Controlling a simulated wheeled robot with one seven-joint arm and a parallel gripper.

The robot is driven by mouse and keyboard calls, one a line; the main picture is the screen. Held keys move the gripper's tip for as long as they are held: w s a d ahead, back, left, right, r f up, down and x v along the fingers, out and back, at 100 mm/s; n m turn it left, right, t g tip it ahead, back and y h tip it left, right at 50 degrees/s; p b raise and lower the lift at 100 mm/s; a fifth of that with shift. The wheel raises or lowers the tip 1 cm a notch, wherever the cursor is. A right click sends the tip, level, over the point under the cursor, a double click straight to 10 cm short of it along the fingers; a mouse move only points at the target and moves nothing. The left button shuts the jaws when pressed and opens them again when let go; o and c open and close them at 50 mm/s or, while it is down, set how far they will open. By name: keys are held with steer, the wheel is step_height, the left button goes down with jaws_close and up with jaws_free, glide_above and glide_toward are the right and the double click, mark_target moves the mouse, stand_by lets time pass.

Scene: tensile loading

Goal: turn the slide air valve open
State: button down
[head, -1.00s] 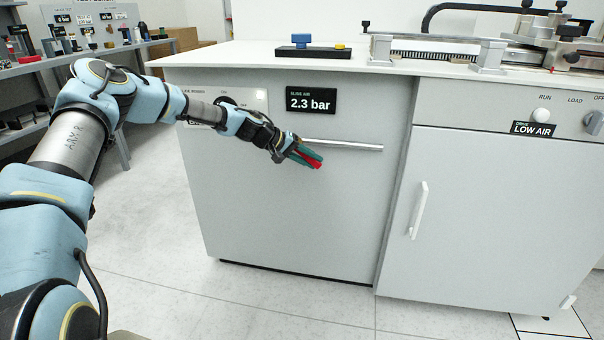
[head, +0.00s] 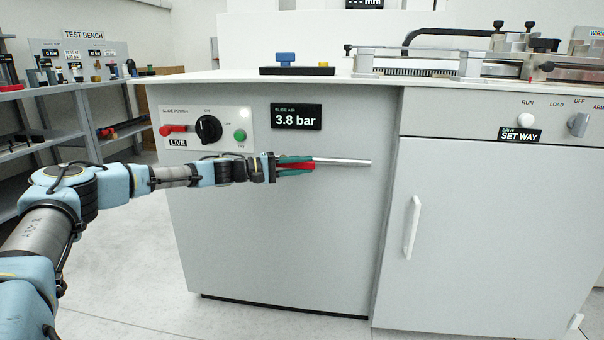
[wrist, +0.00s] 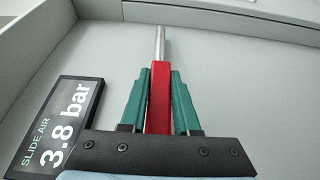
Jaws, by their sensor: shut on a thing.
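The slide air valve's red lever (head: 302,166) lies level, in line with the silver pipe (head: 345,162) on the grey cabinet front. In the wrist view the red lever (wrist: 160,98) points straight along the pipe (wrist: 160,42). My gripper (head: 311,164) is shut on the red lever, one teal finger on each side of it. The valve body is hidden. The slide air display (head: 297,117) above reads 3.8 bar; it also shows in the wrist view (wrist: 58,125).
Left of the display is a panel (head: 245,112) with a red lever (head: 178,128), a black knob (head: 208,128), a green button (head: 240,135) and a LIVE sign. The right cabinet has a white door handle (head: 412,228) and a drive display (head: 520,135) reading SET WAY. Floor in front is clear.

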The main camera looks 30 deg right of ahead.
steer(key=shift+s, duration=0.1)
stand_by(0.4)
steer(key=c, duration=0.6)
jaws_free()
steer(key=shift+c, duration=0.2)
steer(key=shift+a, duration=0.1)
steer(key=v, duration=1)
steer(key=shift+a, duration=0.25)
steer(key=shift+w, duration=0.25)
